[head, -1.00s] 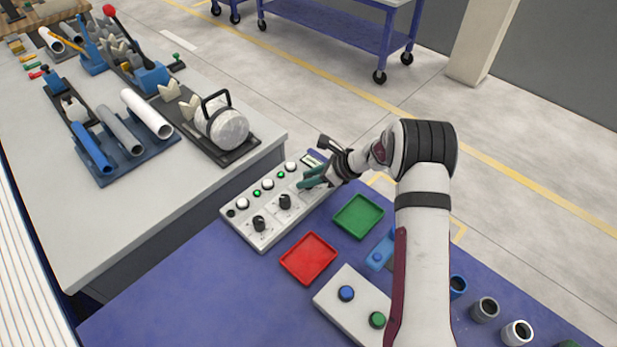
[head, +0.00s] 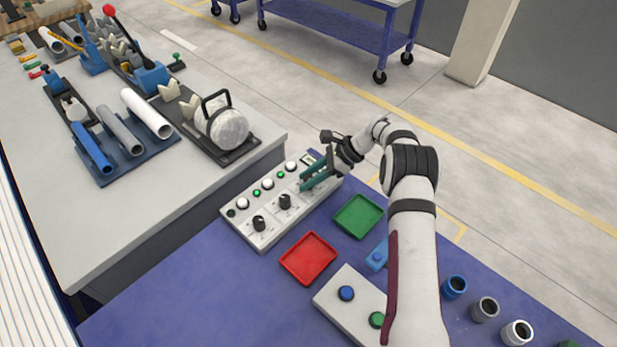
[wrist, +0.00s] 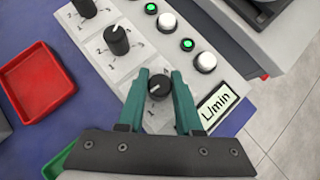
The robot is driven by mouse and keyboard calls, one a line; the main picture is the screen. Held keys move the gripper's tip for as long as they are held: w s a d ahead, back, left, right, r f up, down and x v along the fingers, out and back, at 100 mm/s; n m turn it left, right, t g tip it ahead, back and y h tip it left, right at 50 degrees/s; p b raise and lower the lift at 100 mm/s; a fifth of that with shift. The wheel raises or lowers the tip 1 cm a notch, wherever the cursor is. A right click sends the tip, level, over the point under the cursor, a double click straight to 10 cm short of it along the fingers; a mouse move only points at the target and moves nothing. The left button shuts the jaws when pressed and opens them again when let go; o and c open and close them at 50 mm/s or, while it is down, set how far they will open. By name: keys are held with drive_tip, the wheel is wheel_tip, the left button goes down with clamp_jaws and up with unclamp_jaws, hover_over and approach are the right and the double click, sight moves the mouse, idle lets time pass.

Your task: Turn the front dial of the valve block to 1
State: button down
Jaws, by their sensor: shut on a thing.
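The valve block (head: 268,238) is a light panel with a row of three black dials. My gripper (head: 304,186) is at its far-right dial, with green fingers reaching down from the right. In the wrist view the fingers (wrist: 159,88) stand on either side of this black dial (wrist: 158,89) and are shut on it. A pale pointer line shows on its top, and a "1" is printed beside it. The middle dial (wrist: 117,41) and the end dial (wrist: 84,8) stand free. In the head view the gripped dial is hidden by my fingers.
White buttons (wrist: 205,62) and green lights line the block's far side, near an "L/min" display (wrist: 215,103). A red tray (head: 308,259) and a green tray (head: 358,216) lie in front. A grey bench (head: 180,210) with pipes stands to the left.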

drive_tip(key=shift+n+g, duration=0.8)
drive_tip(key=shift+n, duration=0.2)
drive_tip(key=c, duration=0.6)
unclamp_jaws()
drive_tip(key=shift+r, duration=0.1)
drive_tip(key=v, duration=0.6)
drive_tip(key=shift+d+r, duration=0.1)
drive_tip(key=shift+d, duration=0.05)
drive_tip(key=shift+d+r, duration=0.3)
drive_tip(key=shift+r, duration=0.1)
